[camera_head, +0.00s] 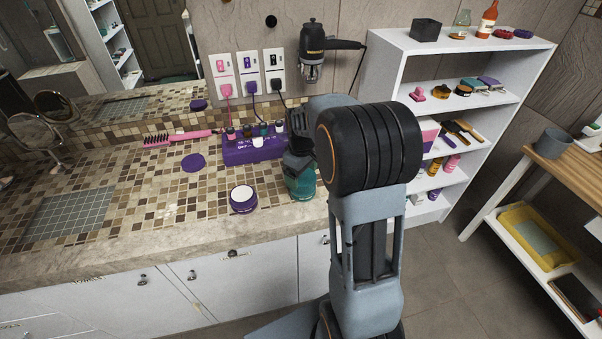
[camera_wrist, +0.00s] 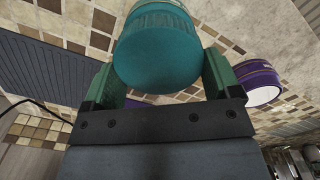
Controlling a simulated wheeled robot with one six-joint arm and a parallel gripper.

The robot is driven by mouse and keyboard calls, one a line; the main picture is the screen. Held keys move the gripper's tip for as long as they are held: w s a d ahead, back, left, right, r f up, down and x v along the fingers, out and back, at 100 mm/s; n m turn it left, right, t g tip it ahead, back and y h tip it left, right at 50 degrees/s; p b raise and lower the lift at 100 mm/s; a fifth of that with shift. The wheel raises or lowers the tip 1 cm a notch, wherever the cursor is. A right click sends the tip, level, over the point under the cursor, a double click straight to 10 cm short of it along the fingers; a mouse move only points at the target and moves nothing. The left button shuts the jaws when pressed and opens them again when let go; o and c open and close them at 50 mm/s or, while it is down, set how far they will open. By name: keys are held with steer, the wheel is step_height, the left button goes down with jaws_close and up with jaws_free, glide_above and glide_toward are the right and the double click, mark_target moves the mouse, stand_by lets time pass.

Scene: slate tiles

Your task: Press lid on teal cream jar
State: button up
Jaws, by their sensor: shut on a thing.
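A teal cream jar (camera_head: 301,187) stands at the counter's front edge, partly hidden behind my arm and gripper. My gripper (camera_head: 299,165) is above it, pointing down. In the wrist view a round teal lid (camera_wrist: 155,58), with a ridged side, is between the two green fingers of my gripper (camera_wrist: 165,72), which are shut on it. The lid is at the jar's top; whether it is fully seated cannot be told, as the rim between them is hidden.
An open purple jar (camera_head: 243,199) with white content stands left of the gripper, also in the wrist view (camera_wrist: 262,84). A purple lid (camera_head: 193,162) lies behind it. A purple rack (camera_head: 250,149) with small bottles and a pink brush (camera_head: 178,137) are farther back. Front-left counter is clear.

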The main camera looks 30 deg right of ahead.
steer(key=shift+f, duration=0.1)
stand_by(0.8)
steer(key=o, duration=0.7)
steer(key=shift+o, duration=0.2)
steer(key=shift+r, duration=0.2)
steer(key=shift+r+p, duration=2.85)
steer(key=shift+r, duration=0.5)
steer(key=shift+c, duration=0.2)
jaws_close()
steer(key=shift+f+b, duration=0.3)
steer(key=shift+f, duration=0.05)
